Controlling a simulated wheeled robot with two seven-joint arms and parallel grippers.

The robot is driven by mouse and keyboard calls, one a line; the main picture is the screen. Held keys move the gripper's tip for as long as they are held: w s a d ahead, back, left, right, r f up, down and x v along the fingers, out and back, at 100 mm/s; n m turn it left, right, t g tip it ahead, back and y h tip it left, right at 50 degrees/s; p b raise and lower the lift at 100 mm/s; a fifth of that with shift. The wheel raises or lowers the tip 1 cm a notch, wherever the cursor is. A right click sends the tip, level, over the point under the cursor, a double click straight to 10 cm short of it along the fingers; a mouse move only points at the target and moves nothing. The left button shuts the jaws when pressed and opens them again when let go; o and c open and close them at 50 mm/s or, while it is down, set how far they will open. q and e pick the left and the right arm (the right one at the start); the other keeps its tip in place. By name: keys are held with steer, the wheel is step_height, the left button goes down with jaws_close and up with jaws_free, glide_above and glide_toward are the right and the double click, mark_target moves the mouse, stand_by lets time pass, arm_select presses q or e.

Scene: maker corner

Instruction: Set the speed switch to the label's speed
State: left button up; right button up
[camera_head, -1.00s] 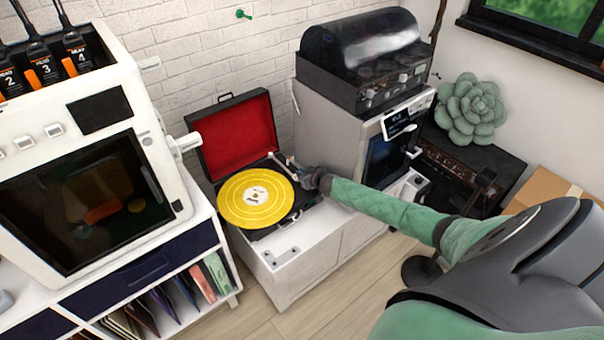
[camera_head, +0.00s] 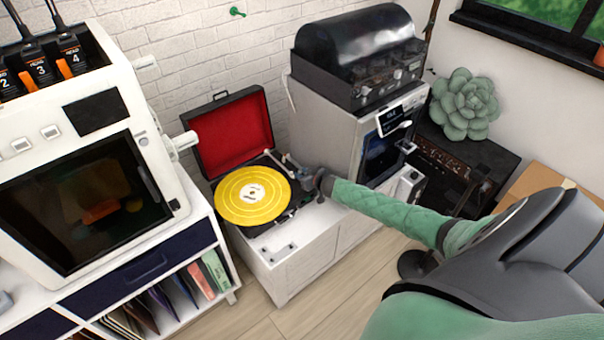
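An open suitcase record player (camera_head: 233,130) with a red-lined lid stands on a low white cabinet. A yellow record (camera_head: 236,205) with a pale label (camera_head: 253,192) lies on its platter; the label's print is too small to read. The tonearm (camera_head: 277,159) is at the platter's back right. My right gripper (camera_head: 308,182) is at the player's right edge, beside the record, at the end of my green-sleeved arm. Its fingers are too small and dark to tell open from shut. The speed switch cannot be made out. My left gripper is not in view.
A white machine with a dark window (camera_head: 80,205) stands on a shelf unit at the left. A grey-white machine (camera_head: 335,125) with a black domed grill (camera_head: 360,60) on top stands close behind my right gripper. The cabinet's front top (camera_head: 290,255) is mostly clear.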

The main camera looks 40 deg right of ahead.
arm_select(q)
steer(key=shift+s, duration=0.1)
arm_select(e)
steer(key=shift+s, duration=0.1)
